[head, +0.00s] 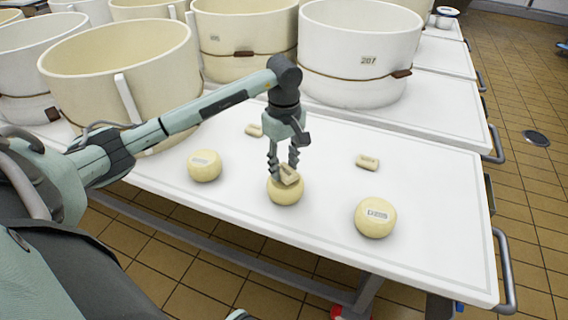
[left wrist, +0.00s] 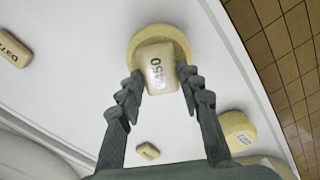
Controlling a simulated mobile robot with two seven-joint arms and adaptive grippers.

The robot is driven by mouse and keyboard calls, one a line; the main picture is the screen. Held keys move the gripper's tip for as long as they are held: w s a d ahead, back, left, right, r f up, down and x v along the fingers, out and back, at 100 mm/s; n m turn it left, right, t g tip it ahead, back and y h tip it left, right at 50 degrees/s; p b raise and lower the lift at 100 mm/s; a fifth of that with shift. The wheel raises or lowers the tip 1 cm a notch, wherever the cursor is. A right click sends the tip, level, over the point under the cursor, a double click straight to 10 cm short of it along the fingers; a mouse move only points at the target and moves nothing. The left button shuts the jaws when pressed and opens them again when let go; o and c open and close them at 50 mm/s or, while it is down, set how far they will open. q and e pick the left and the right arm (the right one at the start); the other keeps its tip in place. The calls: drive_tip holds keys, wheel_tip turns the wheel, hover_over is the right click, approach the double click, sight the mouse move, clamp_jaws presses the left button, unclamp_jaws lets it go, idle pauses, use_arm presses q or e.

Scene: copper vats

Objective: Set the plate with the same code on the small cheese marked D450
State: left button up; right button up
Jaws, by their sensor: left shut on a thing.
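My left gripper (head: 284,168) points down and is shut on a small pale plate (head: 289,175). In the left wrist view the plate (left wrist: 155,68) carries a code that reads like D450. The plate is right over the middle small cheese (head: 285,192), tilted in the head view; I cannot tell whether it touches. That cheese also shows behind the plate in the left wrist view (left wrist: 165,33), its own mark hidden. Another cheese (head: 205,166) stands left and another (head: 375,218) right, both with labels too small to read. My right gripper is not in view.
Two more plates lie on the white table (head: 330,225): one (head: 254,130) behind the gripper, one (head: 367,161) to the right. Large vats (head: 360,60) stand along the back, one marked 207. The table's front edge is close to the cheeses.

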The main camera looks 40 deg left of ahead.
use_arm(q)
drive_tip(key=shift+f+b, duration=0.45)
drive_tip(key=shift+f, duration=0.15)
idle(0.3)
drive_tip(key=o, duration=1.2)
wheel_tip(320, 180, up, 12)
